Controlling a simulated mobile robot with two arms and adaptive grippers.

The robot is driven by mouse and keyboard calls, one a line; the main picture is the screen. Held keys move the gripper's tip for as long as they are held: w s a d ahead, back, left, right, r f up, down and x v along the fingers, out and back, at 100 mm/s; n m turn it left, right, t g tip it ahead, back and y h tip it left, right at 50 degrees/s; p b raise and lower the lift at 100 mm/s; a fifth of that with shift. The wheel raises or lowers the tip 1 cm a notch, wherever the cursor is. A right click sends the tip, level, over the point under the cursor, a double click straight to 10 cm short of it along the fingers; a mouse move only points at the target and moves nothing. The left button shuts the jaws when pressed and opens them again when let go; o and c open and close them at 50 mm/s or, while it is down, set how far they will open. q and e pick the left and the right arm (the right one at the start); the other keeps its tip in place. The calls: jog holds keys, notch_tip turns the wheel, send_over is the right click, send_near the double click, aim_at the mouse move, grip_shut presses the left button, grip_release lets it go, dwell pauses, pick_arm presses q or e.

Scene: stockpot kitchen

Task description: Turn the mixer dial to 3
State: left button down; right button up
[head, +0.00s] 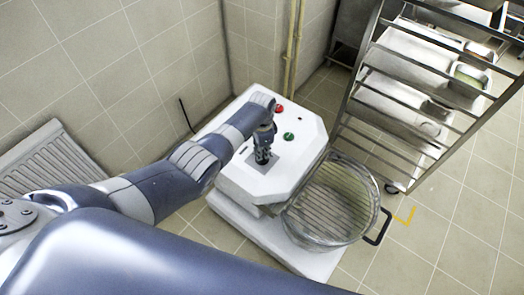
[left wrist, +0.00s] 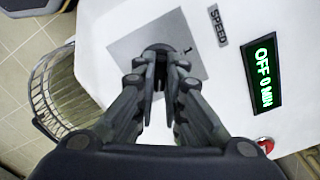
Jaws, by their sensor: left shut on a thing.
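The white mixer (head: 240,183) stands on the floor in the middle of the head view. Its dark dial (left wrist: 158,50) sits on a grey square plate (left wrist: 125,42), beside a SPEED label (left wrist: 218,26) in the left wrist view. My left gripper (head: 263,157) is over the plate in the head view. In the left wrist view its two fingers (left wrist: 160,82) are closed on the dial from both sides. The fingers hide much of the dial, and no number on it can be read. My right gripper is out of view.
A green display (left wrist: 263,78) reads OFF 0 MIN. A red button (head: 279,108) and a green button (head: 289,136) are close to my gripper. The mixer's bowl with wire guard (head: 335,200) is at right. A metal rack (head: 425,95) stands beyond it.

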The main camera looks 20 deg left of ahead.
pick_arm(q)
jog(key=c, duration=1.7)
grip_release()
jog(key=shift+r, duration=0.1)
notch_tip(320, 180, up, 12)
jog(key=shift+f, duration=0.1)
